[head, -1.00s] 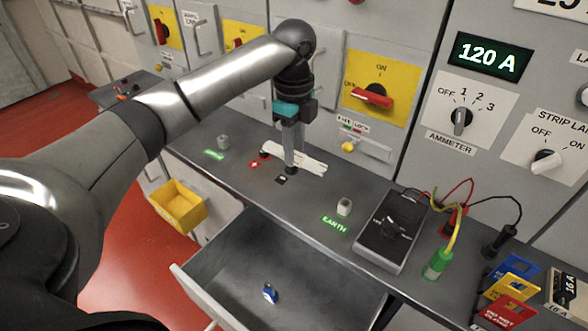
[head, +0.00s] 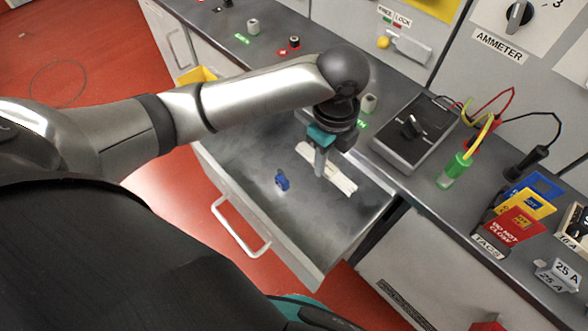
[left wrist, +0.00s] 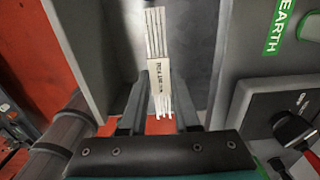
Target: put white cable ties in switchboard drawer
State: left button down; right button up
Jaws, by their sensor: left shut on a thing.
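A bundle of white cable ties (head: 340,181) is in my left gripper (head: 321,168), over the open drawer (head: 229,177) below the counter. In the left wrist view the ties (left wrist: 155,42) stretch away between the two fingers (left wrist: 160,118), with a printed label around their middle. The gripper is shut on them. The ties are over the drawer's grey floor; I cannot tell whether they touch it. My right gripper is not in view.
A blue item (head: 282,180) lies in the drawer, left of the ties. Several coloured tags (head: 520,215) stand at the right. The drawer's left part is clear.

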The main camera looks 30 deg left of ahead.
pick_arm(q)
jog(key=shift+s+d+f, duration=0.5)
jog(key=shift+s+f, duration=0.2)
jog(key=shift+f, duration=0.2)
jog(key=b, duration=0.5)
send_over(318, 216)
notch_tip(318, 216, down, 15)
jog(key=shift+w+r, duration=0.1)
jog(key=shift+r, duration=0.05)
jog(key=shift+f+b, duration=0.35)
jog(key=shift+f, duration=0.15)
notch_tip(318, 216, down, 2)
jog(key=shift+f+b, duration=0.25)
jog(key=shift+b, duration=0.3)
jog(key=shift+f, duration=0.55)
jog(key=shift+r, duration=0.1)
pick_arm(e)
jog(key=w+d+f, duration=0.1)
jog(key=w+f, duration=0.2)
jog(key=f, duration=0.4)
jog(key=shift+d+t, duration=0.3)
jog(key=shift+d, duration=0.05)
pick_arm(q)
jog(key=c, duration=1.1)
grip_release()
jog(key=o, duration=0.5)
jog(key=shift+c, duration=0.2)
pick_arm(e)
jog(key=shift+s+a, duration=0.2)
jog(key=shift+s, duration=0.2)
